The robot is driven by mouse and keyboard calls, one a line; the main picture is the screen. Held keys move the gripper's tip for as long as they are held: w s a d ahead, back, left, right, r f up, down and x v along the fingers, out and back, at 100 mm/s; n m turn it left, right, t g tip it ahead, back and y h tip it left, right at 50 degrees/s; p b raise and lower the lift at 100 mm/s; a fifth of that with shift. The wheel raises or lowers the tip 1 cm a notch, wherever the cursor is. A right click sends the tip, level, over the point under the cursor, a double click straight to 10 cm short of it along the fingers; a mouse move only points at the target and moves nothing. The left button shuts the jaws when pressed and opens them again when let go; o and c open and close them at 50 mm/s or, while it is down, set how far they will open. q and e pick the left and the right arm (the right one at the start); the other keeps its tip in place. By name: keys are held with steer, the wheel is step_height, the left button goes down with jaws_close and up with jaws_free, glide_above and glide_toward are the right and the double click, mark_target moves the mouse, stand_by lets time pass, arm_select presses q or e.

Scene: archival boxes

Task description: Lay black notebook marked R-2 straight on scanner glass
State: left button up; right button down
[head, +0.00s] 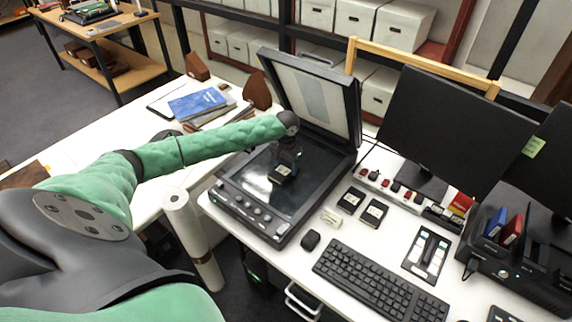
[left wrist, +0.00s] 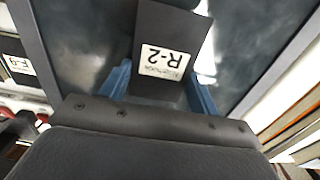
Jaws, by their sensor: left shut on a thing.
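The scanner (head: 248,208) stands on the white desk with its lid (head: 318,92) raised and its dark glass (head: 315,180) exposed. My left gripper (head: 286,160) is over the glass, pointing down. It is shut on the small black notebook (head: 280,175). In the left wrist view the notebook (left wrist: 165,88) is between the blue fingers (left wrist: 160,95), and its white label reads R-2, upside down. The notebook is over the glass, slightly turned against the scanner's edges in the head view. I cannot tell whether it touches the glass.
Two other black labelled notebooks (head: 362,206) lie right of the scanner. A mouse (head: 310,240), a keyboard (head: 380,280) and a monitor (head: 440,125) fill the desk's right side. A blue book (head: 197,104) and papers lie behind my left arm. The raised lid bounds the glass at the back.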

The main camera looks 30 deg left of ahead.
mark_target(286, 167)
arm_select(q)
steer(key=o, duration=1)
arm_select(e)
steer(key=shift+d, duration=0.15)
arm_select(q)
steer(key=shift+r, duration=0.15)
step_height(286, 167, up, 12)
steer(key=b, duration=0.3)
arm_select(e)
steer(key=w+a+r, duration=0.3)
steer(key=r, duration=0.3)
steer(key=shift+r, duration=0.25)
steer(key=shift+s, duration=0.15)
